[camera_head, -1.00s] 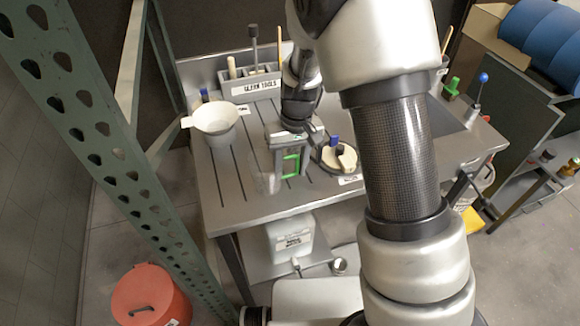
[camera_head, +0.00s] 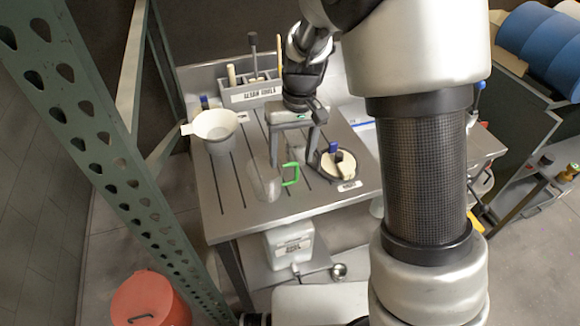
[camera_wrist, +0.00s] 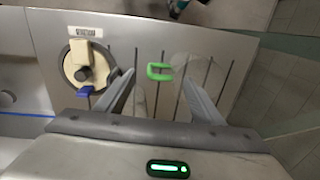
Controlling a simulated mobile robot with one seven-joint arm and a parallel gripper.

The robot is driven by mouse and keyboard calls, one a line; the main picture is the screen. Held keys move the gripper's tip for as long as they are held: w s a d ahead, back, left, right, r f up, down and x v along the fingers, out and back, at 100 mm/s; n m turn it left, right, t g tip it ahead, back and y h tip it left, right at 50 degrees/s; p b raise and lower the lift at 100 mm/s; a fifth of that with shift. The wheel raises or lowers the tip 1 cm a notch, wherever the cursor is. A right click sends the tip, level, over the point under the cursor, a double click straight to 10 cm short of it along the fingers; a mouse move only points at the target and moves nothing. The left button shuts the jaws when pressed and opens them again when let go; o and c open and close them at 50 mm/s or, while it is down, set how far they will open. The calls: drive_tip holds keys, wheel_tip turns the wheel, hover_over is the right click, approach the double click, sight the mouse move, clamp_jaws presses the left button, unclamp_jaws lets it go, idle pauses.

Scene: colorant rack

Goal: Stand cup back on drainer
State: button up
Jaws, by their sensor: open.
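A clear cup (camera_head: 265,180) with a green handle (camera_head: 290,174) is on the grooved drainer (camera_head: 235,200) near its front edge. My gripper (camera_head: 293,161) is open and empty, fingers pointing down, just behind the handle in the head view. I see no finger touching the cup.
A round cream-and-dark device with a blue knob (camera_head: 338,164) is close to the right finger. A labelled tool holder (camera_head: 250,92) stands at the back. A green perforated post (camera_head: 110,150) rises at the left.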

drive_tip(key=r, duration=0.4)
drive_tip(key=shift+d+r, duration=0.2)
drive_tip(key=shift+r, duration=0.05)
drive_tip(key=s+d+r+m+t, duration=0.1)
drive_tip(key=s+d+r+t, duration=0.2)
drive_tip(key=s+d+r, duration=0.2)
drive_tip(key=s+d+r+m+t+h, duration=0.1)
drive_tip(key=s+d+r, duration=0.4)
drive_tip(key=s+r, duration=0.5)
drive_tip(key=s+m+t, duration=0.1)
drive_tip(key=s, duration=0.3)
drive_tip(key=shift+s+d+t, duration=0.3)
drive_tip(key=shift+t, duration=0.1)
